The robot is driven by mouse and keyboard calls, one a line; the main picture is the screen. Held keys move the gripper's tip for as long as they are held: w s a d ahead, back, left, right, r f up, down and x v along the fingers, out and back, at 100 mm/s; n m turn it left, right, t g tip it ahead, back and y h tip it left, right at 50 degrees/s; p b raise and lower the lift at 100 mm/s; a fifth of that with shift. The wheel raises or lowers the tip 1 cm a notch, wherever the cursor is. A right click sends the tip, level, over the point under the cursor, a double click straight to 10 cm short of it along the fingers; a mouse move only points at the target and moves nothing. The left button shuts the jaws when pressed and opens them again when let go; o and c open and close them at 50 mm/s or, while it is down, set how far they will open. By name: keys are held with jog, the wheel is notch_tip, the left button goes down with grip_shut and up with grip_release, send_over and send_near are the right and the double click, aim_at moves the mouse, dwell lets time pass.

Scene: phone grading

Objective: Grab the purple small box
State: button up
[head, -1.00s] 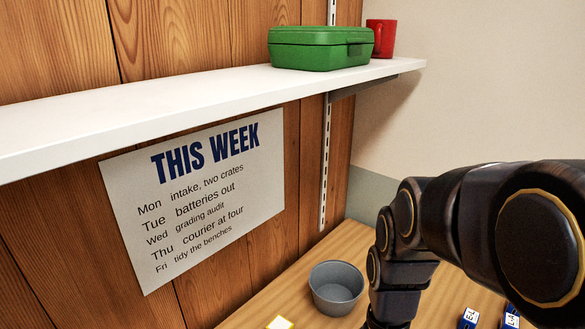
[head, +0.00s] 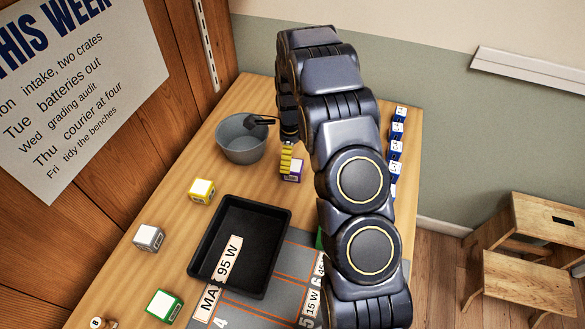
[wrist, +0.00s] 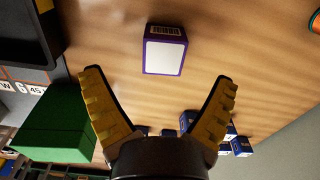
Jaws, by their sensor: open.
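The purple small box (head: 292,170) has a white top face and sits on the wooden table, right of the grey bowl. It also shows in the wrist view (wrist: 165,50), where a barcode label is seen on one side. My gripper (head: 287,160) has yellow ridged fingers and is beside the box in the head view, partly covering it. In the wrist view my gripper (wrist: 160,95) is open and empty, its two fingers spread wide. The box lies beyond the fingertips, roughly centred between them and not touching them.
A grey bowl (head: 242,140) stands left of my gripper. A black tray (head: 262,218), a yellow box (head: 202,190), a grey box (head: 149,237) and a green box (head: 165,304) lie nearer. Several blue boxes (head: 397,132) line the right edge. A green block (wrist: 58,125) shows beside my finger.

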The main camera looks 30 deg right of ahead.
aim_at(293, 165)
jog(key=f, duration=0.7)
jog(key=shift+d+f, duration=0.15)
jog(key=shift+d, duration=0.25)
jog(key=c, duration=1.2)
